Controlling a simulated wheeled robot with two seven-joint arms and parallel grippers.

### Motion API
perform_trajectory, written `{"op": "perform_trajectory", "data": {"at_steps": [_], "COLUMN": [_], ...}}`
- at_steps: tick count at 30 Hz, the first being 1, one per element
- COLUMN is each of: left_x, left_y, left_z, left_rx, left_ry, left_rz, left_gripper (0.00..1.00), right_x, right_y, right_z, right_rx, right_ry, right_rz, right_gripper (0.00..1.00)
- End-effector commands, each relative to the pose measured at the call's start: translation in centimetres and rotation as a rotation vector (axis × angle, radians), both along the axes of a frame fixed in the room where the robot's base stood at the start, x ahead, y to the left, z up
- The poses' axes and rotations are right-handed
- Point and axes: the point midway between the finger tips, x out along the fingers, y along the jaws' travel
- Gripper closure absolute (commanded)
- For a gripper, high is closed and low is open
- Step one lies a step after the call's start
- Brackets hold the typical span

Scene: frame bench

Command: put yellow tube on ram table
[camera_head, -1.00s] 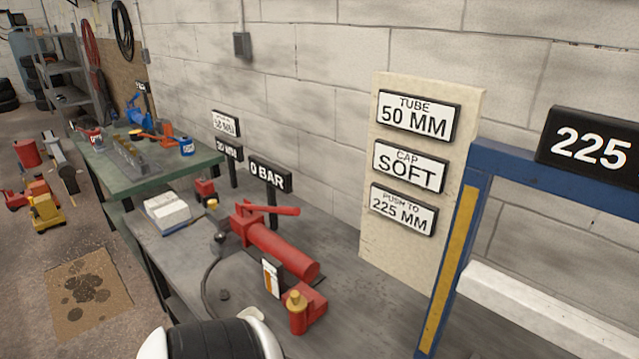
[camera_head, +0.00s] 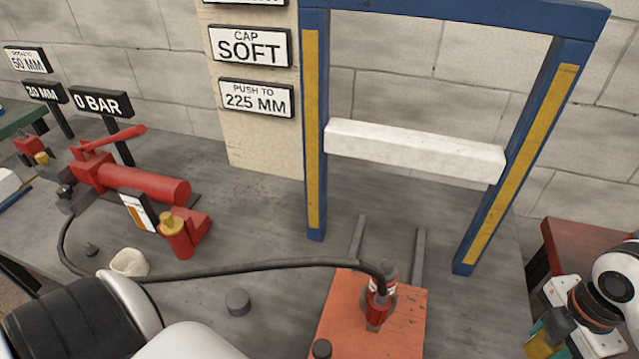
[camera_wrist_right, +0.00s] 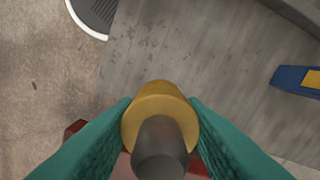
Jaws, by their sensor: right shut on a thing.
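My right gripper (camera_wrist_right: 160,128), with teal fingers, is shut on the yellow tube (camera_wrist_right: 161,92) in the right wrist view. The tube is seen end-on, with a grey rounded piece (camera_wrist_right: 160,150) at its near end. In the head view the tube (camera_head: 540,348) is partly cut off at the bottom right, beside my right wrist. An orange block (camera_head: 340,300) stands at the foot of the blue frame, with a small red ram (camera_head: 377,310) on it. I take this block as the ram table, though no label shows. My left gripper is out of view.
The blue frame (camera_head: 315,130) has a white crossbar (camera_head: 415,150). A black hose (camera_head: 250,265) runs from the red pump (camera_head: 140,182) to the ram. A red stand (camera_head: 580,245) is at the right. The grey bench (camera_head: 255,210) has clear room left of the frame.

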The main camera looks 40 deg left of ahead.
Motion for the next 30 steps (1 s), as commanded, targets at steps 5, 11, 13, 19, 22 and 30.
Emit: {"op": "perform_trajectory", "data": {"at_steps": [5, 11, 13, 19, 22, 30], "left_x": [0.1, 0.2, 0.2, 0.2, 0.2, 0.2], "left_y": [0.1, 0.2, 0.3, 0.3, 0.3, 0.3], "left_z": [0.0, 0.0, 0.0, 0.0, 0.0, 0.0], "left_rx": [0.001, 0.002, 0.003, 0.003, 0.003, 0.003], "left_ry": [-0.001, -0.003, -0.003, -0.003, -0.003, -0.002], "left_rz": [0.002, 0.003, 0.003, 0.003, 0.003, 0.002], "left_gripper": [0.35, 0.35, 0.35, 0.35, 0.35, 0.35], "right_x": [0.0, -0.1, -0.1, 0.0, -0.1, 0.0], "right_y": [0.0, 0.0, 0.0, 0.0, 0.0, 0.0], "right_z": [-0.3, -3.8, -4.9, -6.6, -7.8, -10.0], "right_rx": [0.001, 0.0, -0.001, 0.001, -0.001, 0.001], "right_ry": [0.001, 0.005, 0.004, 0.001, 0.002, -0.001], "right_rz": [0.002, 0.002, 0.002, 0.004, 0.004, 0.005], "right_gripper": [0.92, 0.92, 0.92, 0.92, 0.92, 0.92]}}
